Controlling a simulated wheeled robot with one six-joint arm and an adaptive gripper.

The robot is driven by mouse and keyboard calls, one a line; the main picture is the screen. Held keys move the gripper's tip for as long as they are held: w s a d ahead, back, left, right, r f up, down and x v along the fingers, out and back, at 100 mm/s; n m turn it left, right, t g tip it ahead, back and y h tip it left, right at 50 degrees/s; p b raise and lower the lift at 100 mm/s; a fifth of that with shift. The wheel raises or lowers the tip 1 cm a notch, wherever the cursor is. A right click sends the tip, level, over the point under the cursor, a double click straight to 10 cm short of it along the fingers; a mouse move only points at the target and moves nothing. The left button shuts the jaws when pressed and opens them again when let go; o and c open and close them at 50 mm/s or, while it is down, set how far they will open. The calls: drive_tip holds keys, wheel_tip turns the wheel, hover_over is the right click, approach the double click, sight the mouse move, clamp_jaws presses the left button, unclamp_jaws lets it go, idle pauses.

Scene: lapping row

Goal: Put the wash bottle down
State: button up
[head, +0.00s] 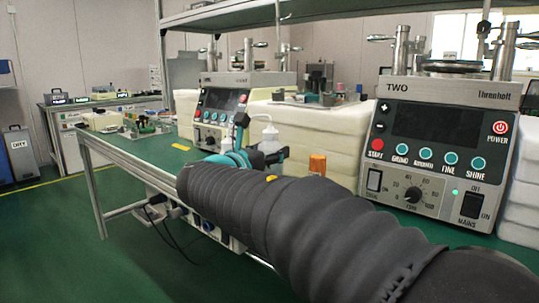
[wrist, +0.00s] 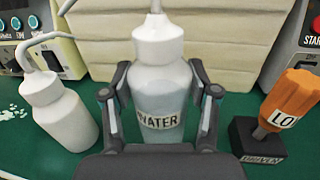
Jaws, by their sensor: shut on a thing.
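In the wrist view, a white wash bottle (wrist: 158,85) labelled WATER stands upright between the fingers of my gripper (wrist: 161,97). The gripper is shut on its body, one finger on each side. The top of the bottle's spout is cut off by the frame, and its base is hidden behind my gripper, so I cannot tell whether it touches the bench. In the head view, a white bottle top (head: 268,135) shows just above my gripper (head: 270,158), which is partly hidden by my arm.
A second white bottle (wrist: 65,115) with a bent spout stands close on the left. An orange-handled driver (wrist: 290,98) in a dark block (wrist: 257,140) is on the right. Pale stacked blocks (wrist: 240,40) rise behind. Machine TWO (head: 440,140) stands right on the green bench (head: 150,150).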

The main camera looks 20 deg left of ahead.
drive_tip(key=shift+f, duration=0.1)
drive_tip(key=o, duration=1.4)
drive_tip(key=v, duration=1.2)
